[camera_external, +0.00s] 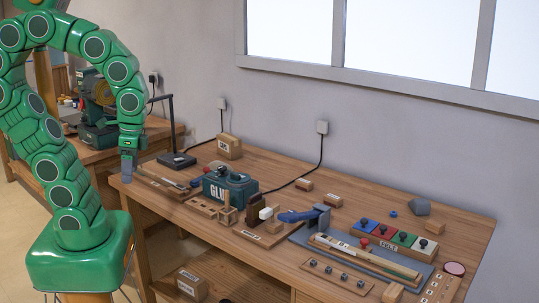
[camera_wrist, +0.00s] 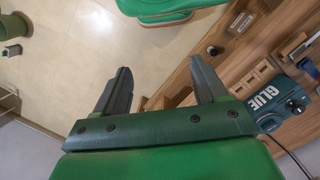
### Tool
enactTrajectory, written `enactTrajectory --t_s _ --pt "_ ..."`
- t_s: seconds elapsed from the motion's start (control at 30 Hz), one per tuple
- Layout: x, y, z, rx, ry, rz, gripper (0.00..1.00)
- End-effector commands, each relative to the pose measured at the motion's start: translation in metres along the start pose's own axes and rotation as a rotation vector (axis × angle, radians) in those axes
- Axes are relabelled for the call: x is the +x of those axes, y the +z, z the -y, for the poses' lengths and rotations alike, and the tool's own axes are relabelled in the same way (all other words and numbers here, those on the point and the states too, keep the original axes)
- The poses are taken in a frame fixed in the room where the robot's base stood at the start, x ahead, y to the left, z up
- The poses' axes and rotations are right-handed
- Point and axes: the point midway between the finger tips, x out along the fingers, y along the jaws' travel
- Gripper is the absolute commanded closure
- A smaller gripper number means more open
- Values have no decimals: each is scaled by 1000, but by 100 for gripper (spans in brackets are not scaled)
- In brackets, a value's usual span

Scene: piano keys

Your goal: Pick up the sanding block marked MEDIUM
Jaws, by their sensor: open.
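My gripper (camera_external: 127,172) hangs at the bench's left end, apart from these blocks. In the wrist view my gripper (camera_wrist: 160,66) has its two fingers wide apart with nothing between them, above the floor and bench edge.
A teal GLUE box (camera_external: 229,187) stands on the workbench (camera_external: 461,207), with a black lamp (camera_external: 176,159) behind at its left. The GLUE box (camera_wrist: 281,107) also shows in the wrist view.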

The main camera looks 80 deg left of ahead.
Motion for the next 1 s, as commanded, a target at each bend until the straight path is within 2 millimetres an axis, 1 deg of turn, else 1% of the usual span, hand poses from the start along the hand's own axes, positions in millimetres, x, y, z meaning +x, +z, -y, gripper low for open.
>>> enactTrajectory --t_s 0.3,0.47,0.7,0.87,1.0 --pt "-22 -62 -24 -159 116 28 28" --pt "-32 -97 -36 -244 183 47 28" --pt "-44 -154 -50 -375 294 73 28" --pt "-52 -193 -56 -465 371 94 28" --pt "-57 -229 -58 -544 437 112 28"
